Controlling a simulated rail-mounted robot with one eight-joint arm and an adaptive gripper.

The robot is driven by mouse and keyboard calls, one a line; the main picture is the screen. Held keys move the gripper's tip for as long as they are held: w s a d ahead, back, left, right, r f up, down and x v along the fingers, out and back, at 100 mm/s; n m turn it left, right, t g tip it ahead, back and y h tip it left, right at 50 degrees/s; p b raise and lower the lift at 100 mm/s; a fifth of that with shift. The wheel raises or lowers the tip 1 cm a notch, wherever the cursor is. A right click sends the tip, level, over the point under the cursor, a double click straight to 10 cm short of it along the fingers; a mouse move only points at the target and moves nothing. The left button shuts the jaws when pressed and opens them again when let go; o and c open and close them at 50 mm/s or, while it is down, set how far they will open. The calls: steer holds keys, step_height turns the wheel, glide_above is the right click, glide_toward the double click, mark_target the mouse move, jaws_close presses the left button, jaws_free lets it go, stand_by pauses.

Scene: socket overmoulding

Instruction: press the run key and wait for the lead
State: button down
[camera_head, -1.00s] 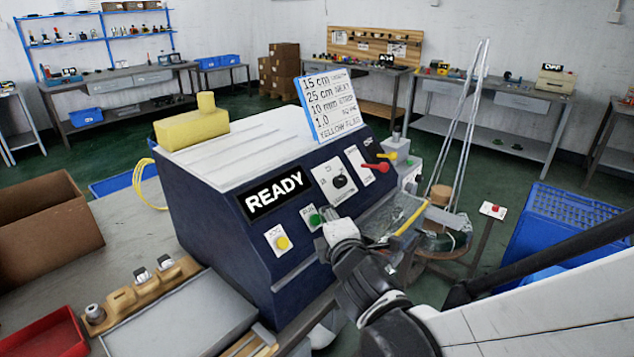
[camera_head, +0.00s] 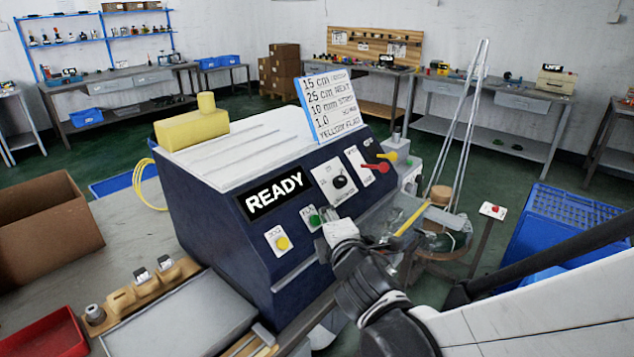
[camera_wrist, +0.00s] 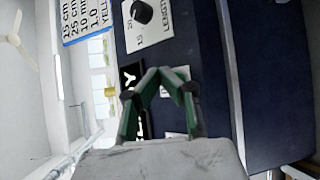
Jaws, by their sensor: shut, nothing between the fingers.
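The dark blue machine (camera_head: 215,225) stands on the bench, and its display (camera_head: 274,193) reads READY. The green run key (camera_head: 314,219) sits on a white plate on the slanted front, right of the yellow key (camera_head: 282,243). My gripper (camera_head: 328,232) is shut and empty, its tip close to the green key's lower right. I cannot tell whether it touches the key. In the wrist view my gripper's fingers (camera_wrist: 163,75) meet in front of the panel and hide part of the labels. No lead is clearly seen at the machine's outlet.
A dial (camera_head: 340,182) and a red lever (camera_head: 375,167) are on the panel to the right. A written card (camera_head: 332,105) stands on top. A cardboard box (camera_head: 45,225), a red tray (camera_head: 45,335) and a blue crate (camera_head: 565,225) stand around.

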steer(key=shift+a+f, duration=0.1)
steer(key=shift+w+a+f+b, duration=0.15)
steer(key=shift+w+b, duration=0.05)
steer(key=shift+b, duration=0.15)
steer(key=shift+w+a+f+b, duration=0.15)
steer(key=shift+a+f+b, duration=0.1)
steer(key=shift+f+b, duration=0.1)
stand_by(0.8)
steer(key=shift+r, duration=0.1)
steer(key=shift+s+d+r+p, duration=0.35)
steer(key=shift+d+r+p, duration=0.15)
stand_by(0.4)
steer(key=shift+s+d+r+p, duration=0.65)
steer(key=shift+d+r+p, duration=0.05)
steer(key=shift+r+p, duration=0.15)
steer(key=shift+s+d+r+p, duration=0.6)
steer(key=shift+d+r+p, duration=0.05)
steer(key=shift+r+p, duration=0.2)
